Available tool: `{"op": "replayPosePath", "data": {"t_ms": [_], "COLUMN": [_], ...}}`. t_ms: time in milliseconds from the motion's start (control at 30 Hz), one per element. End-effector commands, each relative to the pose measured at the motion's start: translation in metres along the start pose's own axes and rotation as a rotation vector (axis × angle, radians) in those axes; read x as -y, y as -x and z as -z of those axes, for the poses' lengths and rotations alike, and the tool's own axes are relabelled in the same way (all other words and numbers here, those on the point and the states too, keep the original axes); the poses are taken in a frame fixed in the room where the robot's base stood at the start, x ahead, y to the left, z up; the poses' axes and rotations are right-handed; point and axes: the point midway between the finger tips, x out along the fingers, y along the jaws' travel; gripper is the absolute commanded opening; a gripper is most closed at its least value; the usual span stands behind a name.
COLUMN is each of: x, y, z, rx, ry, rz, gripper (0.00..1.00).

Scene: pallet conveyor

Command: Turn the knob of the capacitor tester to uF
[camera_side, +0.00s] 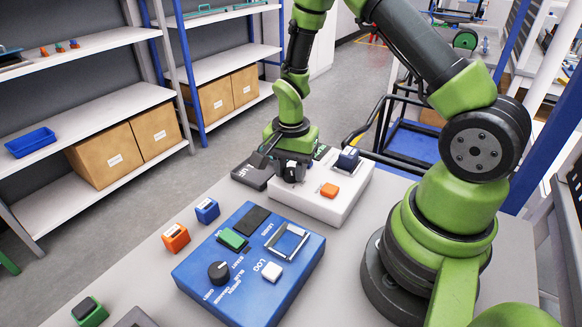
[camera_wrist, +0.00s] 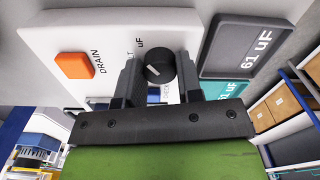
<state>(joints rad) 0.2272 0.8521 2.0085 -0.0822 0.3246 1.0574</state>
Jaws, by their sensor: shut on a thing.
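The capacitor tester is a white box (camera_side: 327,206) right of the middle of the table in the side view; its white top (camera_wrist: 105,30) fills much of the upper left of the wrist view. Its round black knob (camera_wrist: 161,68) has a short white mark on its left part; which label the mark points to is hard to tell. The printed "uF" sits just above the knob in the wrist view, with other lettering partly hidden. My gripper (camera_side: 289,174) is down at the tester, shut on the knob, one finger on each side. In the side view the gripper hides the knob.
Small blue (camera_side: 207,210) and orange (camera_side: 175,238) blocks lie left.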

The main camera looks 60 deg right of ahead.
Motion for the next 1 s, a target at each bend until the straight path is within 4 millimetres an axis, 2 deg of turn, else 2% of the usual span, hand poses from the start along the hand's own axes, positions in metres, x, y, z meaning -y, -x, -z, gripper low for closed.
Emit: {"op": "replayPosePath", "data": {"t_ms": [333,367,467,767,867,1000], "x": [-0.001,-0.001,-0.001,0.0,0.001,0.001], "y": [0.0,0.0,0.0,0.001,0.009,0.032], "z": [-0.002,-0.002,-0.002,-0.001,0.0,0.0], "rx": [0.004,0.004,0.003,0.001,-0.001,-0.002], "ry": [-0.004,-0.004,-0.003,-0.002,-0.002,-0.003], "rz": [-0.006,-0.006,-0.005,-0.001,0.002,0.005], "gripper": [0.1,0.36,0.59,0.59,0.59,0.59]}}
